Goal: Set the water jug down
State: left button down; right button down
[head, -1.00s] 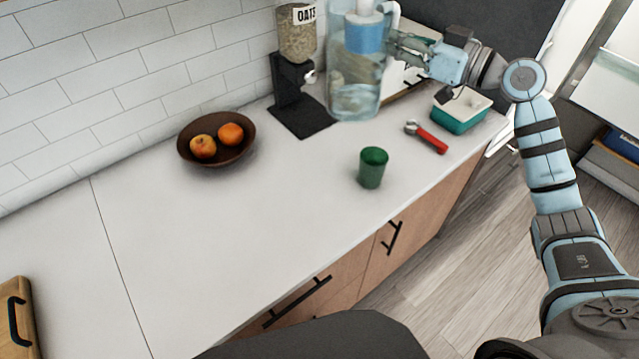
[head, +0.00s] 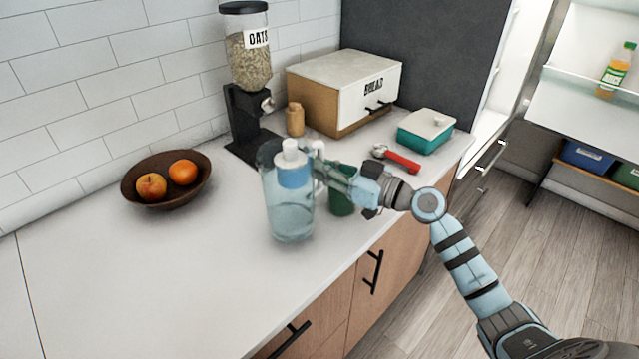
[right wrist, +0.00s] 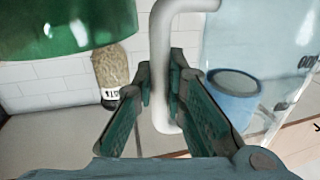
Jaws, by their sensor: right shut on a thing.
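The water jug (head: 290,215) is clear, with a white and blue filter inside. In the head view it is upright at the counter's middle; I cannot tell whether its base touches the counter. My right gripper (head: 326,172) is shut on its white handle, from the right side. In the right wrist view the handle (right wrist: 166,105) runs between the fingers of the right gripper (right wrist: 163,82), with the jug's clear wall (right wrist: 285,45) at the right. My left gripper is out of view.
A green cup (head: 342,204) stands close to the jug, partly hidden by my right gripper. A fruit bowl (head: 135,190) is at the left, the oats dispenser (head: 248,65) behind. A red-handled tool (head: 402,162), teal container (head: 424,140) and bread box (head: 330,85) stand farther back. The front-left counter (head: 150,285) is clear.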

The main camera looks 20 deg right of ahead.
aim_at(323, 187)
jog(key=shift+f, duration=1.45)
jog(key=shift+f+b, duration=0.15)
jog(key=shift+b, duration=0.25)
jog(key=c, duration=1.6)
grip_release()
jog(key=shift+c, duration=0.2)
